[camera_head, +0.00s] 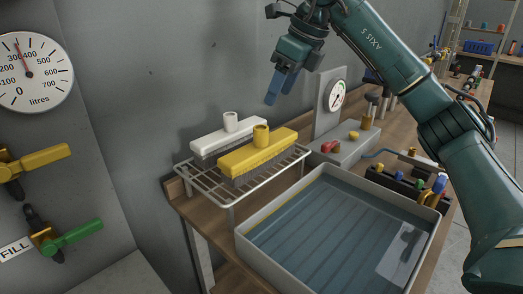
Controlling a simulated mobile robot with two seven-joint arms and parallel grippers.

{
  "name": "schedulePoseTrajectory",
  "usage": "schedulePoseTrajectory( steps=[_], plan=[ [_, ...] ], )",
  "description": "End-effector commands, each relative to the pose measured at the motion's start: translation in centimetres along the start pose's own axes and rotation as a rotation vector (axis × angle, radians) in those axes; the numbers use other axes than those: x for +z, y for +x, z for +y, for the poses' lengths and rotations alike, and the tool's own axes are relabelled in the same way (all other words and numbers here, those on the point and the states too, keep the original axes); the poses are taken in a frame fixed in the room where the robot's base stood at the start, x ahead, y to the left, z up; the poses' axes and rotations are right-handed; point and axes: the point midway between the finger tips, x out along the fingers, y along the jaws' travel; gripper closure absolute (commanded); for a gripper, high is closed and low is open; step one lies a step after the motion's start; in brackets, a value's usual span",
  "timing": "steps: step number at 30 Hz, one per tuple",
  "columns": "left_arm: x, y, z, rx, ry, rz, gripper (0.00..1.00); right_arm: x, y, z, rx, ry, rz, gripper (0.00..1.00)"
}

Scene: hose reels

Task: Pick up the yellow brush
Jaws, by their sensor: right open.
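The yellow brush (258,151) lies on a wire rack (231,199) on the wooden bench, with its round yellow knob on top and grey bristles below. A white brush (228,134) of the same shape lies just behind it on the rack. My right gripper (281,87) is above and a little to the right of the brushes, with its blue fingers pointing down. It is open, empty and apart from both brushes. My left gripper is not in view.
A grey tray (241,243) with a blue-grey ribbed inside stands in front of the rack. A grey unit with a dial (336,96) stands to the rack's right. A dark tool caddy (395,184) is further right. The wall (140,90) is close behind the rack.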

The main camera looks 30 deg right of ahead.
Motion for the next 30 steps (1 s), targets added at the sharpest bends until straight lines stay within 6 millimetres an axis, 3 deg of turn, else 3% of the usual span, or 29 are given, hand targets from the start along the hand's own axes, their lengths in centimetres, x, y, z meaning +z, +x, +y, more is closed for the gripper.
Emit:
schedulePoseTrajectory(
  steps=[3,9,14,24,30],
  plan=[
    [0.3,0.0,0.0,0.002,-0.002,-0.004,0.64,-0.1,2.7,0.1,0.002,0.0,0.004,0.44],
    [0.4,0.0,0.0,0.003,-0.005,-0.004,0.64,0.0,5.6,0.1,0.002,-0.001,0.0,0.44],
    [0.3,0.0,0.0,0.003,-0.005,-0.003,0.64,0.1,6.5,0.2,0.002,-0.002,0.0,0.44],
    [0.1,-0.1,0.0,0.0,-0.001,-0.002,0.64,0.1,11.0,0.6,0.003,-0.001,0.0,0.44],
    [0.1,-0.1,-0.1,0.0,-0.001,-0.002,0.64,0.1,11.4,0.6,0.001,-0.001,-0.002,0.44]
  ],
)
